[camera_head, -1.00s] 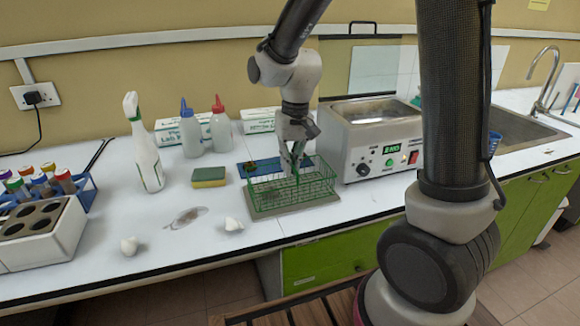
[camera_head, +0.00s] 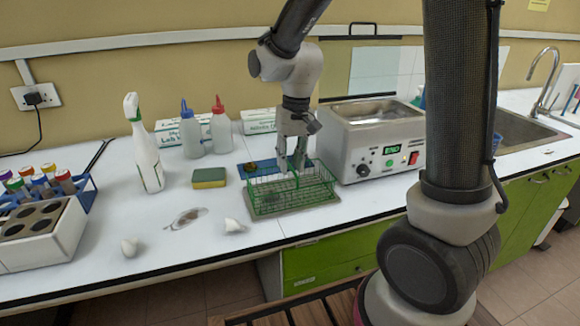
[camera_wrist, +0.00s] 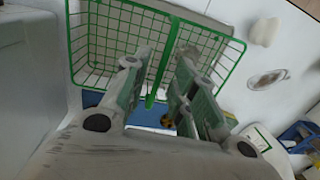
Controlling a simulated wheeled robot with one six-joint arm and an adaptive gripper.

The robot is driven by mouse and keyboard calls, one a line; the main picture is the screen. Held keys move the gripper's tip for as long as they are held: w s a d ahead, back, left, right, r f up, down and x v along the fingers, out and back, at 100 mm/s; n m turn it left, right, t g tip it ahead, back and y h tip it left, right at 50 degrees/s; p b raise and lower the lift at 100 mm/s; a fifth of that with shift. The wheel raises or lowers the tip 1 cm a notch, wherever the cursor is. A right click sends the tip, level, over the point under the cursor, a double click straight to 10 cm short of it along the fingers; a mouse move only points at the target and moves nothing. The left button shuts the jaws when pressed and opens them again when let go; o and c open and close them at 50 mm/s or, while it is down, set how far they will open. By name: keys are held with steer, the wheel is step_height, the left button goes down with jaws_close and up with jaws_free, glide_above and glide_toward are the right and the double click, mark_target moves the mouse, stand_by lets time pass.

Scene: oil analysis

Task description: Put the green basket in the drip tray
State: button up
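The green wire basket (camera_head: 262,206) sits on a flat grey-brown tray (camera_head: 328,209), likely the drip tray, on the white bench in the head view. The basket looks level, but its wires make it hard to tell how it meets the tray's edges. My gripper (camera_head: 292,168) is over the basket's middle, pointing down, with its fingers apart. In the wrist view the basket (camera_wrist: 110,42) fills the upper middle. My open gripper (camera_wrist: 157,82) has a finger on each side of the basket's green centre handle. Nothing is clamped.
A heated bath (camera_head: 345,160) stands close on the right. Behind the basket lies a blue mat or tray (camera_head: 263,168). A yellow-green sponge (camera_head: 209,178), a spray bottle (camera_head: 145,150) and wash bottles (camera_head: 191,135) stand left.

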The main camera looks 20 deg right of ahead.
step_height(320, 180, up, 10)
steer(key=s+d+r+t, duration=0.1)
steer(key=s+d+t, duration=0.1)
steer(key=s+d, duration=0.5)
steer(key=s+d+r+t+h, duration=0.1)
steer(key=s+d+r+t, duration=0.1)
steer(key=s+d, duration=0.5)
steer(key=s, duration=0.5)
steer(key=shift+d+r, duration=0.2)
steer(key=shift+d, duration=0.15)
